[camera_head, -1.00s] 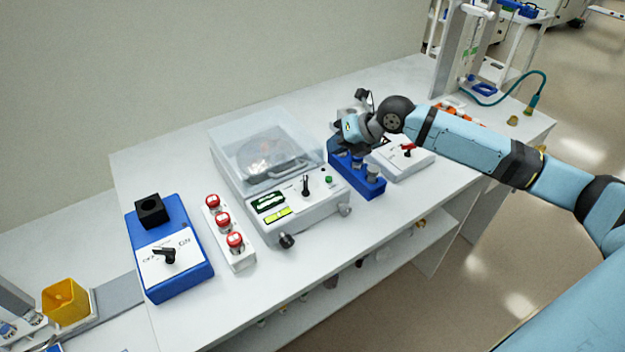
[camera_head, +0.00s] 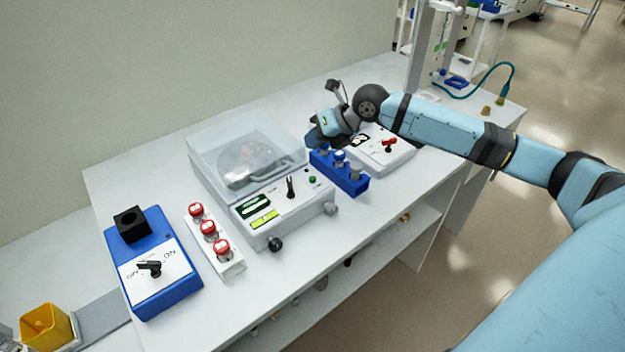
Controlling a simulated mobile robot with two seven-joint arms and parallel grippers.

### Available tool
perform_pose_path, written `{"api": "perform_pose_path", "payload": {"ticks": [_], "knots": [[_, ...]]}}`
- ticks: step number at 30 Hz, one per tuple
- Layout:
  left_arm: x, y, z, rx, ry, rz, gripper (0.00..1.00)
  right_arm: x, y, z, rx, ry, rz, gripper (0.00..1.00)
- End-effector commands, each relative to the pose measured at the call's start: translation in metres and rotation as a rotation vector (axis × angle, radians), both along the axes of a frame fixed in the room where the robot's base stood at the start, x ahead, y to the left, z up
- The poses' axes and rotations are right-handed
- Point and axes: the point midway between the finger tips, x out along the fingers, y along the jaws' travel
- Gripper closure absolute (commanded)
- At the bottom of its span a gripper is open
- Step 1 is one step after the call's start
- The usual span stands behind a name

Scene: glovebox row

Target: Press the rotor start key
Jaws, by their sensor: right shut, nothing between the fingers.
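The centrifuge (camera_head: 284,222) stands mid-bench with its clear lid (camera_head: 245,150) closed over a grey rotor. Its sloped front panel has a green display, a yellow-green label, a black lever knob (camera_head: 291,188) and a small round green key (camera_head: 312,180) near the right end. The green key is in plain view and nothing touches it. My right gripper (camera_head: 318,137) is shut and empty, behind the blue tube rack and beyond the key, apart from the panel. Its fingertips are small and partly dark in the picture. My left gripper is not in view.
A blue rack (camera_head: 350,183) with several tubes stands just right of the centrifuge, near my gripper. A white box with a red switch (camera_head: 388,147) is beyond it. To the left are red-capped vials (camera_head: 208,228) and a blue device (camera_head: 165,295). The front bench strip is clear.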

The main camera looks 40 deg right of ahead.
Motion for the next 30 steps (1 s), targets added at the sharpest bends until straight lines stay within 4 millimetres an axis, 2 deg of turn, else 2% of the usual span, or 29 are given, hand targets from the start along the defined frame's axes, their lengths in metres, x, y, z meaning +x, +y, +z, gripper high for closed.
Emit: {"api": "perform_pose_path", "payload": {"ticks": [1, 9, 15, 30], "knots": [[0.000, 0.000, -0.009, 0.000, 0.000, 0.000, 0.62, 0.000, 0.000, -0.011, 0.000, 0.001, 0.000, 1.00], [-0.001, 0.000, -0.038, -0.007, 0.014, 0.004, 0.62, -0.001, 0.001, -0.050, 0.000, 0.001, 0.000, 1.00], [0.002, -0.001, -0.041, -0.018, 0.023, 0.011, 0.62, 0.000, 0.000, -0.070, 0.001, 0.000, -0.001, 1.00], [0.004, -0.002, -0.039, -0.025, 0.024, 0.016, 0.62, 0.000, 0.000, -0.075, 0.001, 0.000, -0.001, 1.00]]}}
